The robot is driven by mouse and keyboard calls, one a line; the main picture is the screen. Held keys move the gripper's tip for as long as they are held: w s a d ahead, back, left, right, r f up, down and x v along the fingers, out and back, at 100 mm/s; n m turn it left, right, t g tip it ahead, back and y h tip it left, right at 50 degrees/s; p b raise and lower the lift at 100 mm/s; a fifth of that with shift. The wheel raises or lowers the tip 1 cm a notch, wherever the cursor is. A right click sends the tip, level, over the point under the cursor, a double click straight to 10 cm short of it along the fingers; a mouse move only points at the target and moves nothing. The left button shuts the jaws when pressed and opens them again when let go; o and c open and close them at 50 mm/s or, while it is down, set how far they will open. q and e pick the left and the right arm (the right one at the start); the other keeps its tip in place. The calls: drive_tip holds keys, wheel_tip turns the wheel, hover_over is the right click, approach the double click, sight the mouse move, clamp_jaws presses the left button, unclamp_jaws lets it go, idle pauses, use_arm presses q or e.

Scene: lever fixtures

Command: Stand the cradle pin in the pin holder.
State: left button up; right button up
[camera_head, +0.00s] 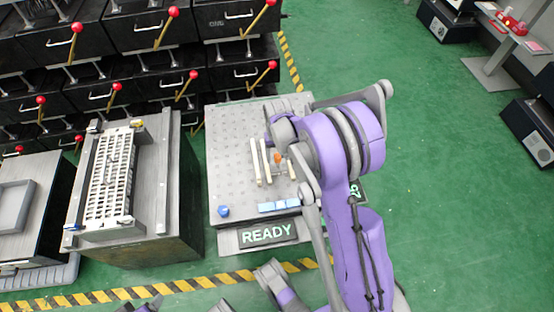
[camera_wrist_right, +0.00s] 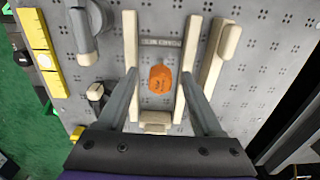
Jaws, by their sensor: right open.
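A short orange piece (camera_wrist_right: 160,79), which looks like the cradle pin, sits between two cream rails (camera_wrist_right: 130,50) in the right wrist view. It also shows as a small orange spot in the head view (camera_head: 278,158). My right gripper (camera_wrist_right: 160,88) is open, with one finger on each side of the orange piece and apart from it. A cream block (camera_wrist_right: 155,122) is at the near end between the rails. I cannot tell which part is the pin holder. My right arm hides part of the work plate in the head view. My left gripper does not show.
The grey perforated plate (camera_head: 230,130) carries a blue knob (camera_head: 223,211) and blue blocks (camera_head: 280,205). A READY sign (camera_head: 268,234) is at its front. A bench with a slotted rack (camera_head: 112,175) stands left. Black drawers with red-knobbed levers (camera_head: 130,30) are behind.

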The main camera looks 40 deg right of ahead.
drive_tip(key=shift+f, duration=0.25)
drive_tip(key=shift+r, duration=0.1)
clamp_jaws()
